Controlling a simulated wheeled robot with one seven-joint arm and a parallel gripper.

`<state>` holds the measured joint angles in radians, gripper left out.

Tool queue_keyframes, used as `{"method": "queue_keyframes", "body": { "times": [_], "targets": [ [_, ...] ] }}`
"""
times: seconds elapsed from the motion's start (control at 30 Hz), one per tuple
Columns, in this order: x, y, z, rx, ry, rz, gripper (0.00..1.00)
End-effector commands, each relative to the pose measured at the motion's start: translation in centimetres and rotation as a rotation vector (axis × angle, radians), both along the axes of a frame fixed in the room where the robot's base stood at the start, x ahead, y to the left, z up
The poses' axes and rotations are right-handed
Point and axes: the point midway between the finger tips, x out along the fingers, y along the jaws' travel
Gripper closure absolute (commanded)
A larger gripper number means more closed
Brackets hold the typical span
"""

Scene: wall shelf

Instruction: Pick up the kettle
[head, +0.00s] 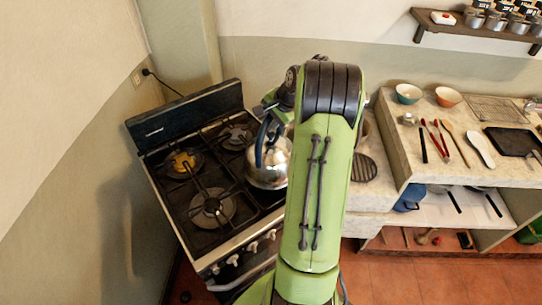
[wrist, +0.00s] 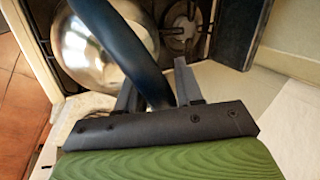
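The shiny metal kettle (head: 268,172) with a dark blue handle (head: 261,145) is at the right side of the black gas stove (head: 190,225). In the wrist view the kettle's round body (wrist: 85,45) is at the upper left, and its handle (wrist: 125,45) runs down between the fingers. My gripper (head: 268,110) is above the kettle, at the handle. In the wrist view my gripper's fingers (wrist: 157,85) stand close on both sides of the handle and look shut on it. My arm hides part of the kettle's right side. I cannot tell whether its base touches the stove.
The stove's raised back panel (head: 185,115) stands behind the kettle. To the right is a counter (head: 390,130) with bowls (head: 408,93), utensils (head: 445,140) and a dark tray (head: 512,142). A wall shelf (head: 480,28) is at the upper right. Tiled floor lies in front.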

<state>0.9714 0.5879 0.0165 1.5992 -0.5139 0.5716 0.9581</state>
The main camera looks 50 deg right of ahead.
Motion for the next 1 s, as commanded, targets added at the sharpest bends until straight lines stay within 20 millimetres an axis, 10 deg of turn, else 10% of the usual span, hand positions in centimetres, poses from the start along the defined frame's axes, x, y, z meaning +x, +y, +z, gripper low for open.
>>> {"method": "queue_keyframes", "body": {
  "times": [0.23, 1.0],
  "targets": [
    [-0.02, 0.01, 0.03, 0.0, 0.0, 0.0, 0.99],
    [-0.03, 0.03, 0.01, 0.003, 0.001, -0.001, 1.0]
  ]
}}
